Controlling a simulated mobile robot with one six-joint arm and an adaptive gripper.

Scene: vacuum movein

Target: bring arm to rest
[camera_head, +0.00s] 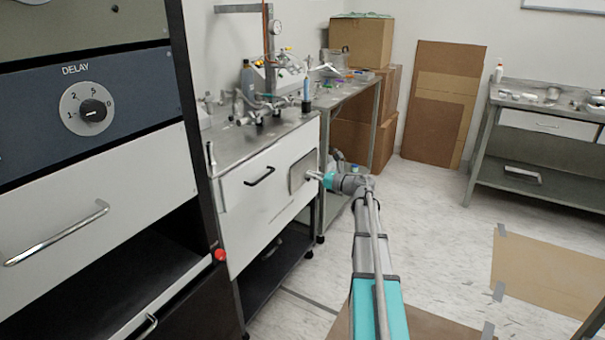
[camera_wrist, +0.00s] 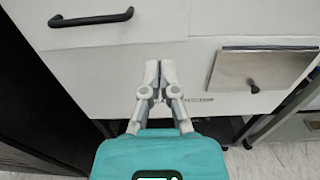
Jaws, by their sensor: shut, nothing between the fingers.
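My arm (camera_head: 372,250) reaches forward from the bottom of the head view toward the white cabinet. My gripper (camera_wrist: 159,68) shows in the wrist view with its fingertips together and nothing between them. It is in front of the white cabinet front, between a black handle (camera_wrist: 92,18) at upper left and a grey metal panel with a small knob (camera_wrist: 262,68) at right. I cannot tell whether the fingertips touch the cabinet. In the head view the gripper end is near the grey panel (camera_head: 303,171), and its fingers are hard to make out.
A dark rack with a delay dial (camera_head: 90,108) stands close at left. The white cabinet (camera_head: 262,195) carries metal vacuum fittings (camera_head: 262,108). Cardboard boxes (camera_head: 362,42) stand at the back, and a metal bench (camera_head: 548,150) stands at right. The floor right of my arm is open, with taped cardboard (camera_head: 548,275).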

